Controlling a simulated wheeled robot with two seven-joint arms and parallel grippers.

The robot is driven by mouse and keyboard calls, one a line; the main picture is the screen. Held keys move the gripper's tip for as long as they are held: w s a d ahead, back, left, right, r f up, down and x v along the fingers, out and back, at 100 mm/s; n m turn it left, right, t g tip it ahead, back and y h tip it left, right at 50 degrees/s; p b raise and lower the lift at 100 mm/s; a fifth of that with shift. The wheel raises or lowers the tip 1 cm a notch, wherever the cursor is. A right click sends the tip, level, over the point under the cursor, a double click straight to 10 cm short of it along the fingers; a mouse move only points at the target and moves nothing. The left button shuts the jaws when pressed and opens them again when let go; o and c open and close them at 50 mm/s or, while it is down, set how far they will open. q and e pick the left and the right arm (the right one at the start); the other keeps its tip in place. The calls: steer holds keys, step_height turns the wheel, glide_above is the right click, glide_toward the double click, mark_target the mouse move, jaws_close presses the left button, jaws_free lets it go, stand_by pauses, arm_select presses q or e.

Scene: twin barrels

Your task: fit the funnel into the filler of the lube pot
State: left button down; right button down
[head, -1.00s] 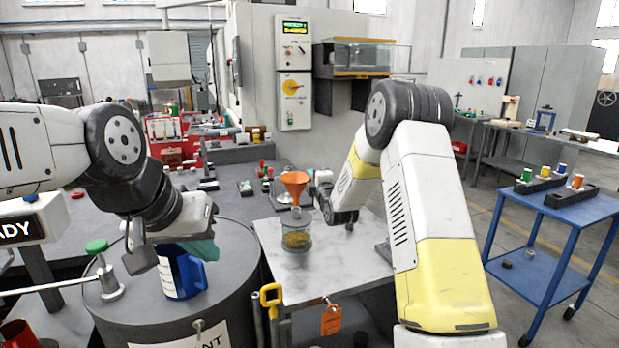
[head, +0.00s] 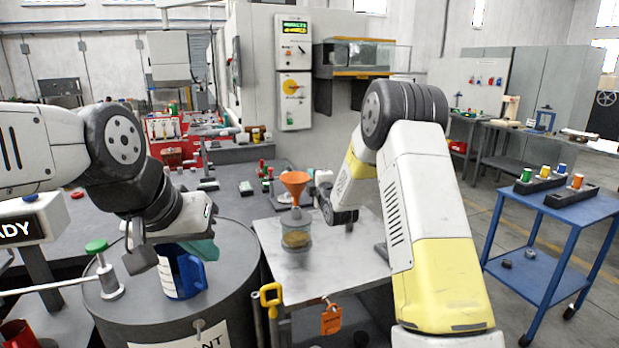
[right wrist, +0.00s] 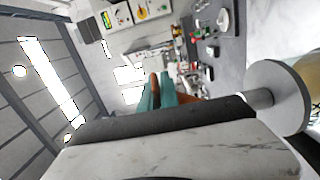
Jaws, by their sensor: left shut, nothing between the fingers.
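The orange funnel (head: 295,182) is upright over the lube pot (head: 296,238), a clear jar with amber contents and a grey top. My right gripper (right wrist: 157,95) has its teal fingers shut on the funnel, whose orange (right wrist: 186,92) shows beside them. In the right wrist view the grey filler neck (right wrist: 260,98) lies in line with the funnel. I cannot tell how far the spout is inside the filler. In the head view my right fingertips are hidden around the funnel.
The blue jug (head: 182,276) with a white label stands on the grey barrel (head: 225,245) at left, near a green-capped fitting (head: 97,247). A blue cart (head: 545,225) stands at right.

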steer(key=shift+f, duration=2.2)
steer(key=c, duration=1.5)
jaws_free()
steer(key=shift+c, duration=0.2)
steer(key=v, duration=0.7)
steer(key=shift+s, duration=0.4)
steer(key=shift+d, duration=0.15)
